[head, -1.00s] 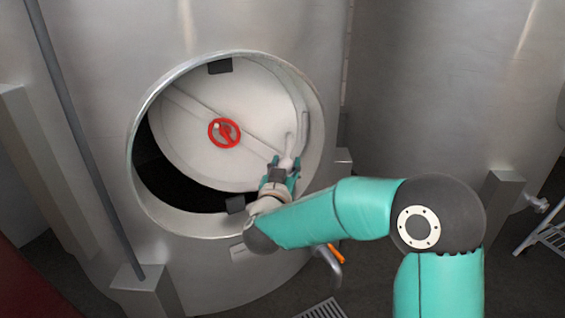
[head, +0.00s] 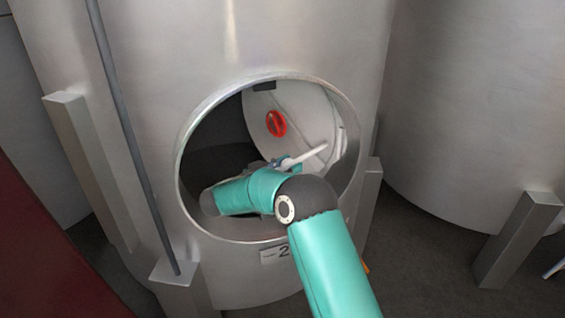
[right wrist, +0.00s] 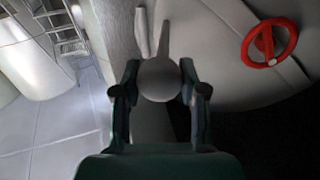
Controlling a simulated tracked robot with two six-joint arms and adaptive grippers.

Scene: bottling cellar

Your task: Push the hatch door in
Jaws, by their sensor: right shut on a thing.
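The pale round hatch door (head: 306,108) stands swung inward inside the tank, seen at a slant through the round opening. It carries a red handwheel (head: 276,123) and a pale bar handle (head: 309,155). My right arm reaches through the opening, and its gripper (head: 283,163) is at the handle's near end. In the right wrist view the fingers (right wrist: 160,95) are closed on both sides of the handle's round grey end (right wrist: 159,78); the door (right wrist: 215,60) and handwheel (right wrist: 269,42) show behind. My left gripper is out of view.
The metal rim (head: 183,165) of the opening surrounds my right arm. The tank interior left of the door is dark and open. A grey pole (head: 130,130) and metal posts (head: 82,165) stand outside at left. A second tank (head: 475,100) stands at right.

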